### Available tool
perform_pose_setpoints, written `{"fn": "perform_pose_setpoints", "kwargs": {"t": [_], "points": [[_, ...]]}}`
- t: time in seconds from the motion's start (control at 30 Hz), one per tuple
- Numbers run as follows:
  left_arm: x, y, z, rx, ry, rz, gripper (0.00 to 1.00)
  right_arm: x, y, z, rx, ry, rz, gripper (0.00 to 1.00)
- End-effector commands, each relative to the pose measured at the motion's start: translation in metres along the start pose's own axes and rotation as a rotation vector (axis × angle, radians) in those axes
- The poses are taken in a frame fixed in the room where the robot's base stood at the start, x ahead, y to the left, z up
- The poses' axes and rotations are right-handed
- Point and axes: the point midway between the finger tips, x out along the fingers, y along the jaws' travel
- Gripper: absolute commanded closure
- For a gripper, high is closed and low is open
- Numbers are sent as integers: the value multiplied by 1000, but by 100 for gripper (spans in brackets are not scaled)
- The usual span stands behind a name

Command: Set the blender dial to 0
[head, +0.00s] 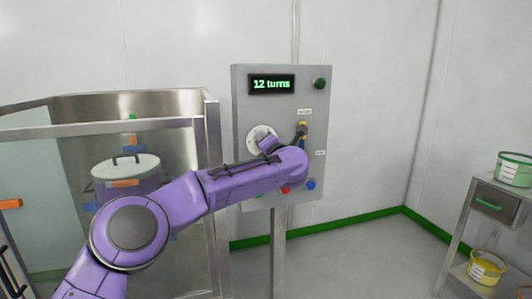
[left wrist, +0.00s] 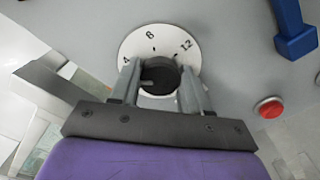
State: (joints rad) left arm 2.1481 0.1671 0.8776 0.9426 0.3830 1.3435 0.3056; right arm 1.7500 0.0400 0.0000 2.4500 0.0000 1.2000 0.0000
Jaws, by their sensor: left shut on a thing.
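The grey control panel (head: 313,105) stands on a post, and its display (head: 271,84) reads "12 turns". The white dial plate (head: 256,134) is on the panel's left side, partly hidden by my arm. In the left wrist view the dial plate (left wrist: 134,43) shows 4, 8 and 12, and its lower part is hidden. My left gripper (left wrist: 160,80) is shut on the dark dial knob (left wrist: 158,74), one finger on each side. No 0 mark is visible. My right gripper is out of view.
A green button (head: 319,84) is at the panel's top right. Below are a red button (head: 285,190) and a blue one (head: 311,184). A blue handle (left wrist: 294,32) is near the gripper. A framed enclosure (head: 120,124) stands left; a cart (head: 487,201) stands right.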

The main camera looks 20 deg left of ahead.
Motion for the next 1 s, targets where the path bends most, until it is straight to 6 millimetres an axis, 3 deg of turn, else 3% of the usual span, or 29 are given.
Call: {"fn": "perform_pose_setpoints", "kwargs": {"t": [0.5, 1.0], "points": [[0, -3, -2, -479, 1, -2, 84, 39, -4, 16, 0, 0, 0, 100], [-1, -1, -1, -768, 1, -3, 84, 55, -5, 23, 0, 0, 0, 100]]}}
